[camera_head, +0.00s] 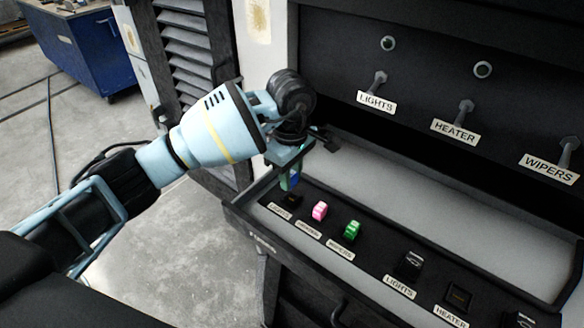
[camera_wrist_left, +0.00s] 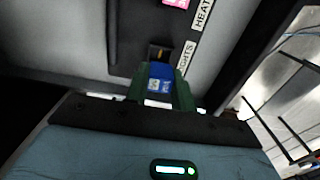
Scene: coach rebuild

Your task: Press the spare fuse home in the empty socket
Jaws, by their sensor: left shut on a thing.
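My left gripper (camera_head: 290,180) is shut on a blue fuse (camera_head: 295,179) and holds it upright over the left end of the fuse strip. In the left wrist view the blue fuse (camera_wrist_left: 159,78) sits between the green fingers (camera_wrist_left: 160,92). The dark empty socket (camera_head: 287,201) lies just below the fuse, behind a small label. It also shows right beyond the fuse in the left wrist view (camera_wrist_left: 160,52), by the LIGHTS label. The fuse tip looks close to the socket; I cannot tell whether they touch. My right gripper is out of view.
A pink fuse (camera_head: 320,211) and a green fuse (camera_head: 352,231) stand to the right in the same strip. Dark pieces labelled LIGHTS (camera_head: 409,265) and HEATER (camera_head: 458,298) follow. Labelled switches (camera_head: 466,110) are on the panel above. The grey tray floor (camera_head: 430,200) behind is clear.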

